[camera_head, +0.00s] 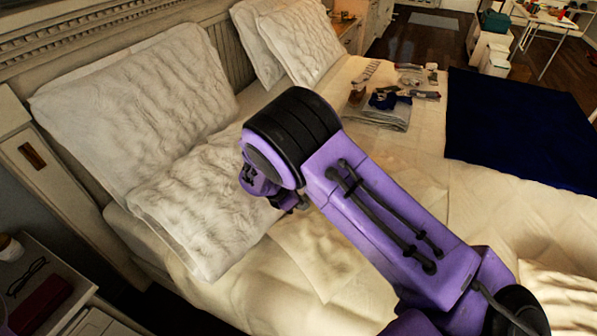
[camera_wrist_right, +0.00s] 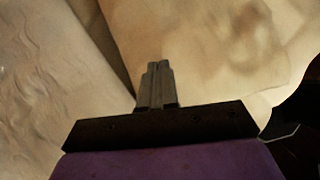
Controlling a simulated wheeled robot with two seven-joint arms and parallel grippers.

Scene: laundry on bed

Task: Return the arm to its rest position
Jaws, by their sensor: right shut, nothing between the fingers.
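My right arm (camera_head: 385,215) reaches in from the lower right over the bed in the head view, purple with black joints. Its wrist is bent, and the right gripper's fingers are mostly hidden behind it. In the right wrist view the right gripper (camera_wrist_right: 157,70) is shut and empty, its two fingers together above pale bedding. My left gripper is not in view.
The bed has white pillows (camera_head: 140,110) along the headboard and a dark blue blanket (camera_head: 520,125) at right. Folded laundry with socks (camera_head: 385,115) lies beyond the arm. A nightstand (camera_head: 50,260) with glasses stands at lower left.

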